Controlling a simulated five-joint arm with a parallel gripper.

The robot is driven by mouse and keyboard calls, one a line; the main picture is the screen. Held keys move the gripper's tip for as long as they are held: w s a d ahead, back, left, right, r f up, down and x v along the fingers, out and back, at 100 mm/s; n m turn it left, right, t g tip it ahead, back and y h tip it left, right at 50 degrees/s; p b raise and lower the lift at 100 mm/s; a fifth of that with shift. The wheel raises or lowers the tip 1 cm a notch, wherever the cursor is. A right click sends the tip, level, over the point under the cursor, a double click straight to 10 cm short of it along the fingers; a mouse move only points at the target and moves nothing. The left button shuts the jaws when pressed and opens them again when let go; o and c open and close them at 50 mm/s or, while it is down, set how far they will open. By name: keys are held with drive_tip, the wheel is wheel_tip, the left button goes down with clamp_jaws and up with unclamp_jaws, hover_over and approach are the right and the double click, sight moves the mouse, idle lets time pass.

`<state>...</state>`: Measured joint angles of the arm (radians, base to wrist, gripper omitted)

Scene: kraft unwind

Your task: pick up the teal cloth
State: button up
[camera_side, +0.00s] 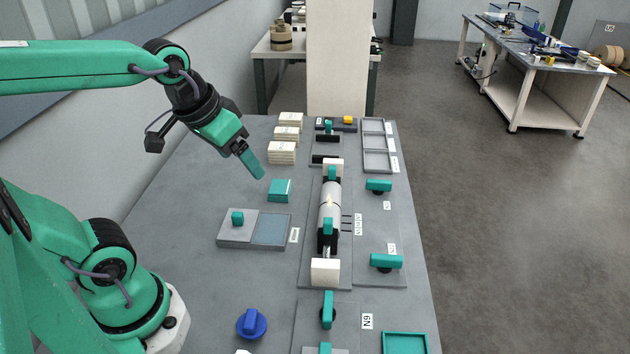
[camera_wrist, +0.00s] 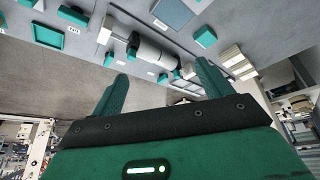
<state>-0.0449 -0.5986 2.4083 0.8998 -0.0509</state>
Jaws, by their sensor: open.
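The teal cloth (camera_side: 279,190) looks like a small folded block lying flat on the grey bench, just behind the grey tray. It also shows in the wrist view (camera_wrist: 205,37), beyond my fingers at the upper right. My gripper (camera_side: 254,165) is in the air above and to the left of the cloth in the side view, apart from it. In the wrist view the two teal fingers (camera_wrist: 160,88) are spread wide with nothing between them.
A grey tray (camera_side: 233,235) with a teal knob stands in front of the cloth. Stacks of cream packs (camera_side: 281,153) lie behind it. The white roll unit (camera_side: 330,204) stands to its right. A blue knob (camera_side: 251,323) is nearer the front. The bench left of the cloth is clear.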

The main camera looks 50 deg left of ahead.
drive_tip(key=w+a+f+n+g, duration=0.2)
drive_tip(key=w+a, duration=0.1)
drive_tip(key=w, duration=0.4)
drive_tip(key=n+g, duration=0.3)
drive_tip(key=n, duration=0.3)
approach(279, 186)
drive_tip(key=shift+s+d+f, duration=0.1)
drive_tip(key=shift+d+f, duration=0.1)
drive_tip(key=shift+f, duration=0.05)
drive_tip(key=shift+a+f, duration=0.25)
drive_tip(key=shift+f, duration=1.45)
drive_tip(key=shift+f, duration=2.6)
